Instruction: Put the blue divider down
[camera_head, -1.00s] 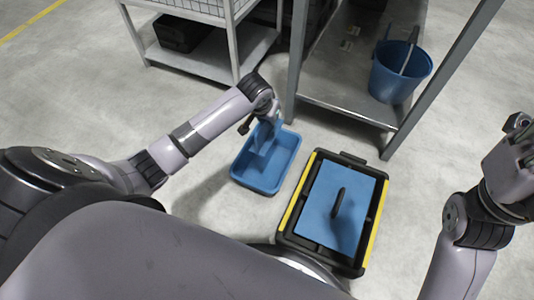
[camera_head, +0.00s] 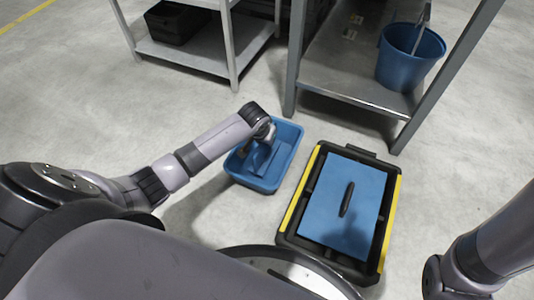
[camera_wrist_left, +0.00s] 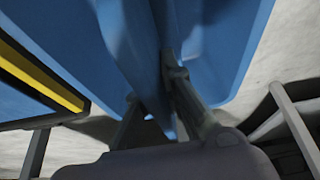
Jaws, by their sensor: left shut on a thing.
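The blue divider (camera_head: 262,158) is a thin upright panel, slightly tilted, inside the outline of the blue tub (camera_head: 257,184) on the floor. My left gripper (camera_head: 267,138) is shut on its upper edge. In the left wrist view the divider (camera_wrist_left: 138,50) runs away from the camera between the fingers (camera_wrist_left: 160,95), with blue tub walls (camera_wrist_left: 235,40) around it. Whether the divider's lower edge touches the tub floor is hidden. My right gripper is out of view; only part of my right arm shows at the right edge.
A black box with yellow edges (camera_head: 289,216) and a blue panel with a dark handle (camera_head: 347,199) stands close right of the tub. Behind are a grey metal shelf (camera_head: 345,85) with a blue bucket (camera_head: 409,60), and a lighter rack (camera_head: 190,60). Floor left of the tub is clear.

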